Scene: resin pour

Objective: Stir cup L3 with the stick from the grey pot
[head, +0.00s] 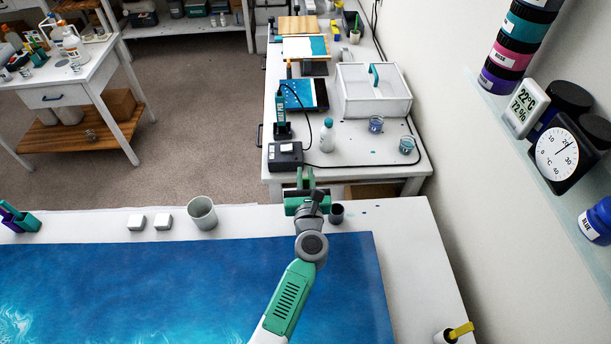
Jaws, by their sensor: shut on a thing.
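My gripper (306,180) is over the far edge of the near table, its green fingers pointing away from me. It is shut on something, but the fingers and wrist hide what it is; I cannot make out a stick. A light grey open pot (202,213) stands upright on the near table, left of my gripper, with no stick showing in it. A small dark cup (337,213) stands just right of my wrist. I cannot read any L3 label.
A blue resin panel (190,280) covers much of the near table. Two white blocks (150,221) sit left of the pot. The far bench holds a black box (285,155), a white bottle (327,135) and a clear-walled case (372,95). A wall shelf (545,165) is at right.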

